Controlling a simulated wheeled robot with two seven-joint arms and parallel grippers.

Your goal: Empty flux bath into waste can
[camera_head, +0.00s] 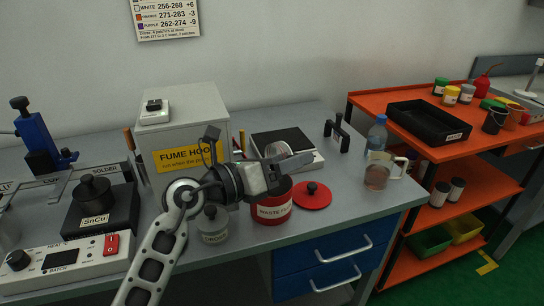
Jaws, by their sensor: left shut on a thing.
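My left gripper (287,172) reaches in from the lower left and hangs over the waste can, its fingers pointing right. It is shut on a small round pale dish (277,150), which seems to be the flux bath. The dish shows only partly behind the fingers, and I cannot see its contents. The red waste flux can (272,211) stands on the bench just below the gripper. The gripper hides most of its mouth. A red lid with a black knob (312,198) lies on the bench right of the can. My right gripper is not in view.
A labelled jar (214,229) stands left of the can. The fume hood box (187,128) and a black-topped device (285,141) are behind. A beaker of pinkish liquid (376,177) and a bottle (377,134) stand near the right edge. An orange cart (379,119) is beyond.

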